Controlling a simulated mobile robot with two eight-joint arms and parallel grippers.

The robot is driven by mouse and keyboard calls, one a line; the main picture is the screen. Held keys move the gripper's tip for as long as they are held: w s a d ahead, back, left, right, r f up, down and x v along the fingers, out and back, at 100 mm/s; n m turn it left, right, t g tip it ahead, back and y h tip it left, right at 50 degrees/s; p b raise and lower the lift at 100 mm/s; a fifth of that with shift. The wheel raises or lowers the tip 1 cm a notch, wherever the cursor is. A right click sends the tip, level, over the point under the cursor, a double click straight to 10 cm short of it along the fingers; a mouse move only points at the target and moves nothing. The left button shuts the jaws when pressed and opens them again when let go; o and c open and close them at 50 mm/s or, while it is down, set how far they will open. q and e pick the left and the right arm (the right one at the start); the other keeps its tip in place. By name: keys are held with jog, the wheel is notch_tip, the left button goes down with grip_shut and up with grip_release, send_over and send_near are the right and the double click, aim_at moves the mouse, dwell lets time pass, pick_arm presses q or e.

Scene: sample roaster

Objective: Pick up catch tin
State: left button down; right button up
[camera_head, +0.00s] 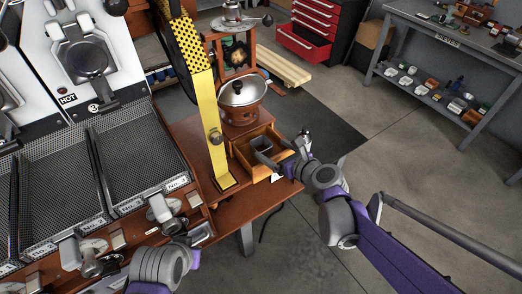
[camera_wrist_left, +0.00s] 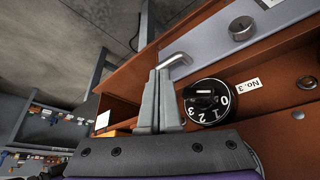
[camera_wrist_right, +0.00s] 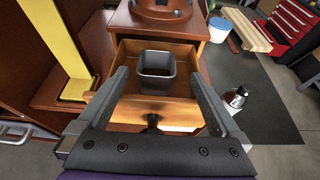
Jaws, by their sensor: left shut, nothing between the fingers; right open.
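The catch tin is a small dark grey, square, open-topped tin (camera_wrist_right: 156,72). It stands upright in the pulled-out wooden drawer (camera_wrist_right: 180,110) under the grinder; it also shows in the head view (camera_head: 261,144). My right gripper (camera_wrist_right: 158,76) is open, its fingers reaching over the drawer on either side of the tin in the right wrist view. I cannot tell that either finger touches the tin. My left gripper (camera_wrist_left: 160,72) is shut and empty, close to a metal handle (camera_wrist_left: 177,61) and a black numbered dial (camera_wrist_left: 207,102) on the roaster front.
The copper-coloured grinder with a domed lid (camera_head: 242,92) stands on the drawer box. A yellow post (camera_head: 212,130) rises left of it. Mesh trays (camera_head: 140,160) lie farther left. A red tool chest (camera_head: 315,25) and a grey workbench (camera_head: 420,25) stand behind. The floor at right is mostly clear.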

aim_at(257, 140)
jog(key=x, duration=0.5)
jog(key=shift+a, duration=0.3)
jog(key=c, duration=1.3)
jog(key=shift+c, duration=0.2)
